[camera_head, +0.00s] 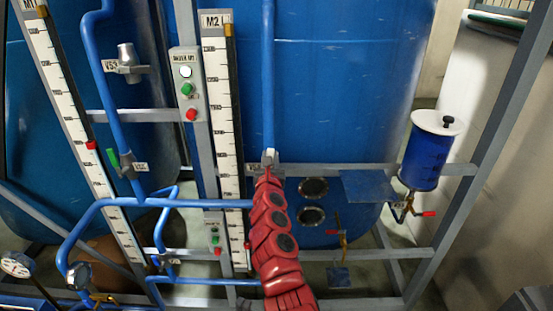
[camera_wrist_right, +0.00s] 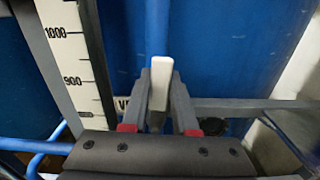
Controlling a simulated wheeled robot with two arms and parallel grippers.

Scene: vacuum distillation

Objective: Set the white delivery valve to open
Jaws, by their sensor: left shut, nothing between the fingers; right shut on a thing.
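The white delivery valve shows in the head view as a small pale handle (camera_head: 270,156) at the foot of a vertical blue pipe, in front of the large blue tank. My right gripper (camera_head: 267,170), on the red arm, is at this valve. In the right wrist view the white handle (camera_wrist_right: 161,84) stands upright, in line with the pipe behind it. The grey fingers of my right gripper (camera_wrist_right: 160,104) are on both sides of the handle and shut on it. The valve body below is mostly hidden by the gripper. I cannot make out my left gripper in either view.
The M2 scale (camera_head: 222,105) stands left of the pipe. A button box (camera_head: 188,85) is beside it. A grey crossbar (camera_head: 345,169) runs at valve height. A blue canister (camera_head: 425,157) with a red-handled tap hangs at right. Blue pipes (camera_head: 110,204) fill the lower left.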

